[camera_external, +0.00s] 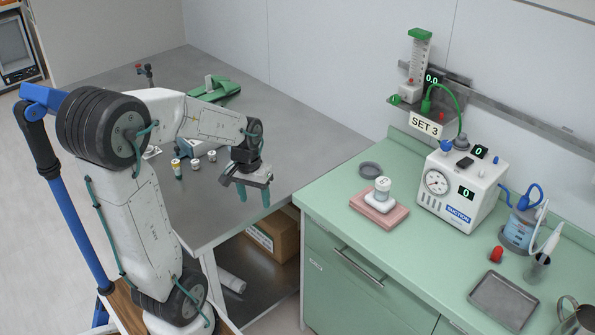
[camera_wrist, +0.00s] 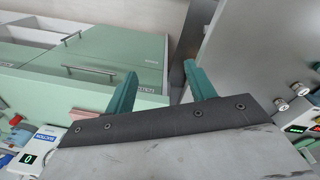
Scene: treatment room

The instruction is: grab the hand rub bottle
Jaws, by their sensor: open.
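My gripper (camera_external: 253,194) is open and empty above the right side of the grey table, its teal fingers pointing down. In the wrist view my gripper (camera_wrist: 160,71) shows its two fingers apart with nothing between them. I cannot pick out a hand rub bottle for certain in either view. Small containers stand on the grey table left of my gripper: one with a yellow label (camera_external: 178,168) and two smaller vials (camera_external: 196,164) (camera_external: 212,156).
A suction unit (camera_external: 463,190), red cap (camera_external: 496,254) and metal tray (camera_external: 505,300) are on the green counter (camera_external: 420,275). A blue-grey device (camera_external: 190,149) and green item (camera_external: 220,91) are on the grey table (camera_external: 300,140). A cardboard box (camera_external: 272,235) sits below.

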